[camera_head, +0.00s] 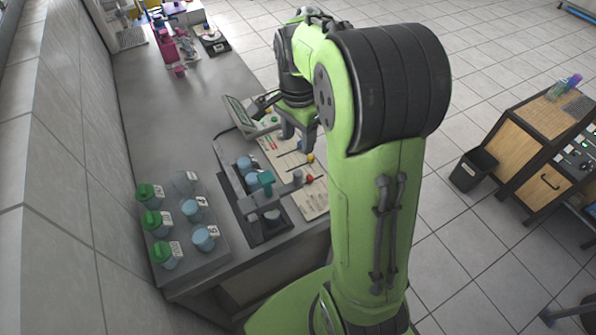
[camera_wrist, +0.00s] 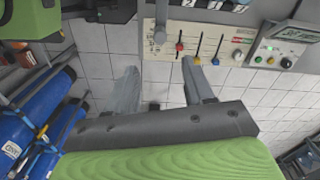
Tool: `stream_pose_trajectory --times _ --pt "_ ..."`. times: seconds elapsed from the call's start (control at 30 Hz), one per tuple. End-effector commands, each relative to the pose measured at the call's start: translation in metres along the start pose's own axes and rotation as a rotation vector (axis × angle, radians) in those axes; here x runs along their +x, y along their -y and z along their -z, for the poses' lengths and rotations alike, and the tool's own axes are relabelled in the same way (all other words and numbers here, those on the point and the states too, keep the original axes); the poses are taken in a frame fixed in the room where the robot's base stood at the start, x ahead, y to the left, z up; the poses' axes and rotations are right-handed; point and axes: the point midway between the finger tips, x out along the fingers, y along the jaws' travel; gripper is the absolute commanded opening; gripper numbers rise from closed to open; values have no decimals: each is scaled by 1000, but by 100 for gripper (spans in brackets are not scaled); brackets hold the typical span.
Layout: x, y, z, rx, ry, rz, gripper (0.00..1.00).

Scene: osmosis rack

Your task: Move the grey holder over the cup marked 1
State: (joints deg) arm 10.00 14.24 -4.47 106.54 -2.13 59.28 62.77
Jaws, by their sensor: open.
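A dark rack (camera_head: 256,225) on the counter holds several blue cups, one of them a blue cup (camera_head: 245,166) near its far end. A grey holder (camera_head: 268,198) with an arm reaching right lies across the rack's near part, with another cup beside it. In the wrist view a grey rod with a rounded end (camera_wrist: 160,30) hangs at the top, apart from my fingers. I cannot read which cup is marked 1. My gripper (camera_head: 296,138) is open and empty beyond the rack, by the control panel; its two fingers also show in the wrist view (camera_wrist: 161,75).
Blue barrels (camera_wrist: 58,125) show at the wrist view's left.

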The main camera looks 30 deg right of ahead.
Motion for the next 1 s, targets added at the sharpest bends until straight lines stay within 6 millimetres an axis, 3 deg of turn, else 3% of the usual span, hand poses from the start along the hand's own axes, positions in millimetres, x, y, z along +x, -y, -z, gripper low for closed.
stream_pose_trajectory --times 0.3,0.5,0.67,0.9,1.0 --pt "84 -2 -1 -3 3 -7 52" --pt "126 -1 -1 -4 2 -4 52" --pt "140 0 -1 -4 0 0 52" --pt "141 0 -1 -5 0 1 52" --pt "141 0 -1 -5 0 1 38"
